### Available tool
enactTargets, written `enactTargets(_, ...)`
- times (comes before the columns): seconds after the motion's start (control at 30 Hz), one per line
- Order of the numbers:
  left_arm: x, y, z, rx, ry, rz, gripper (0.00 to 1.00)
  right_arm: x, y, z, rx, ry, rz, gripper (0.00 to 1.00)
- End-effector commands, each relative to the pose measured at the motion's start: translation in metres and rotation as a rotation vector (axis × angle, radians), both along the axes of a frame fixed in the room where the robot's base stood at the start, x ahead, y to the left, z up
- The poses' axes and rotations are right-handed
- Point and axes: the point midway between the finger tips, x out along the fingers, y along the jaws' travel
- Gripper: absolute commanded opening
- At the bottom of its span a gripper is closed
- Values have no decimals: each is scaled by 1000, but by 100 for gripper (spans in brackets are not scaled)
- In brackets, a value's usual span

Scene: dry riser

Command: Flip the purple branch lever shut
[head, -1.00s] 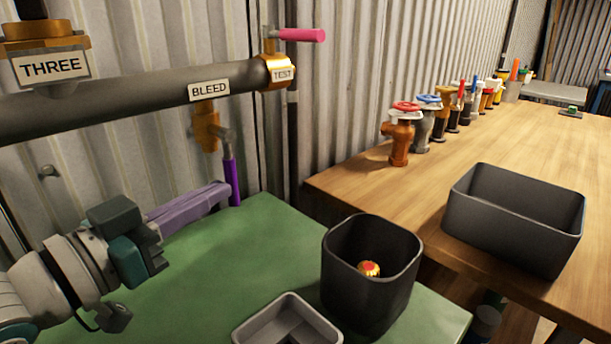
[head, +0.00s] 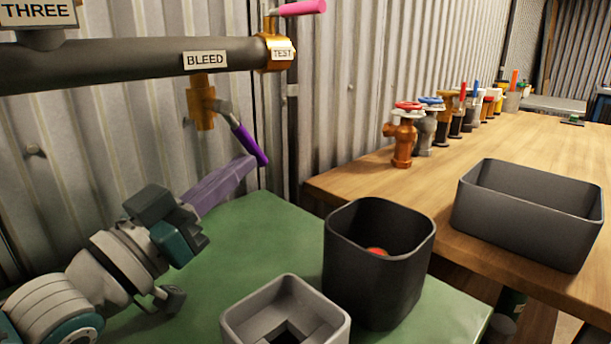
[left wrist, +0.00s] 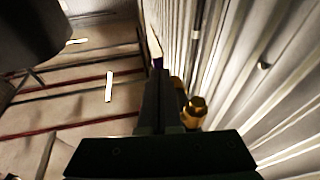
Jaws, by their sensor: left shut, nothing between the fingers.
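The purple branch lever (head: 249,144) hangs from the brass branch valve (head: 202,106) under the BLEED label (head: 205,60). It is tilted, its free end lower and to the right. My left gripper (head: 248,164) is shut and empty, its long fingers reaching up and right. Its fingertips are at the lever's lower part, seemingly against its left side; contact is not certain. In the left wrist view the shut fingers (left wrist: 158,75) point away, with a brass fitting (left wrist: 194,110) to their right. My right gripper is out of view.
A dark pipe (head: 130,66) and a pink lever (head: 298,8) are above, before a corrugated wall. On the green bench (head: 250,225) stand a dark bin (head: 375,290) and a grey tray (head: 245,325). A wooden table (head: 430,180) at right holds valves and a dark crate (head: 520,235).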

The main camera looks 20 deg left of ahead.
Motion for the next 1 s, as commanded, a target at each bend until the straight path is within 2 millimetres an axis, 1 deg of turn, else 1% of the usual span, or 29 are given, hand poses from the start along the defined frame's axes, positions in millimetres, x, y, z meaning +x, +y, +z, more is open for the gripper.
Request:
enactTargets(0.17,12,-5,3,0,0,0,0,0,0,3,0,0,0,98)
enactTargets(0.33,23,-10,5,-1,0,0,0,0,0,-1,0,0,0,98)
enactTargets(0.5,33,-14,7,-1,-2,-1,0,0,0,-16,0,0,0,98)
enactTargets(0.6,39,-16,9,-42,-91,1,0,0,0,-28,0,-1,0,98)
enactTargets(0.73,44,-18,16,-85,-199,0,0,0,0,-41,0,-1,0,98)
enactTargets(0.83,46,-20,23,-107,-258,0,0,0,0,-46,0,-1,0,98)
enactTargets(1.0,49,-21,32,-103,-253,-1,0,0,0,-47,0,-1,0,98)
